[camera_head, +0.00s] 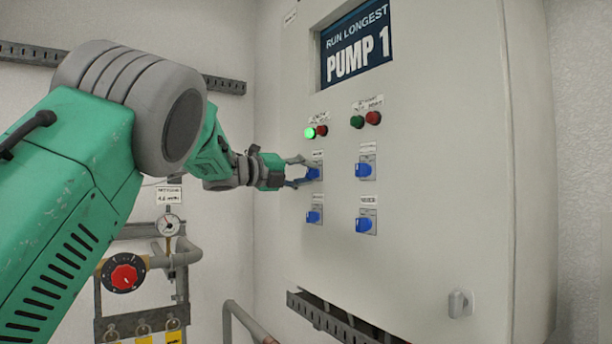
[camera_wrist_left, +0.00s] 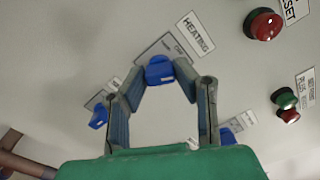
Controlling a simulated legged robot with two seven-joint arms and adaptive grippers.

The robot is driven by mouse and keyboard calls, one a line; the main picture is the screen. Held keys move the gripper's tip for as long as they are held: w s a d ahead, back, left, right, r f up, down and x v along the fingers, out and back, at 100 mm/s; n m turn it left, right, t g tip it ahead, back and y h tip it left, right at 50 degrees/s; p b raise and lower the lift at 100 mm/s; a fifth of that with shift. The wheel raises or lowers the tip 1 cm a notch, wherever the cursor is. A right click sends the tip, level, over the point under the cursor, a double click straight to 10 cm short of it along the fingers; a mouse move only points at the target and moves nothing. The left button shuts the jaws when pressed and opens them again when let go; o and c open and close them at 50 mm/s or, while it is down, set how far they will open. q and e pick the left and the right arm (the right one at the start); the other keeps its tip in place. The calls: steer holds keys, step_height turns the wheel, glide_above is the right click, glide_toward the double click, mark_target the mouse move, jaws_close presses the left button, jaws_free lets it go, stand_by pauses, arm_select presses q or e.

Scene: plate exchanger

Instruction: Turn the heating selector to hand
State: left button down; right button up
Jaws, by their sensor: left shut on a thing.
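The heating selector is a blue knob (camera_head: 314,173) on a small grey plate, at the upper left of the selectors on the cabinet front. In the left wrist view the blue knob (camera_wrist_left: 159,70) sits beside a white label reading HEATING (camera_wrist_left: 195,34). My left gripper (camera_head: 303,172) reaches it from the left. In the left wrist view its two fingers (camera_wrist_left: 161,78) are shut on the knob, one on each side. The position marks around the knob are too small or hidden to read. My right gripper is not in view.
Other blue selectors sit to the right (camera_head: 365,170), below (camera_head: 314,217) and lower right (camera_head: 366,224). Above are a lit green lamp (camera_head: 310,132), other red and green lamps (camera_head: 373,118) and a PUMP 1 display (camera_head: 357,48). Pipes and a gauge (camera_head: 168,225) stand left of the cabinet.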

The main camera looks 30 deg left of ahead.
arm_select(q)
steer(key=n, duration=0.3)
steer(key=shift+f+n, duration=0.3)
steer(key=shift+n, duration=0.1)
steer(key=n, duration=0.3)
steer(key=shift+n, duration=0.3)
steer(key=n, duration=0.3)
steer(key=shift+n, duration=2.1)
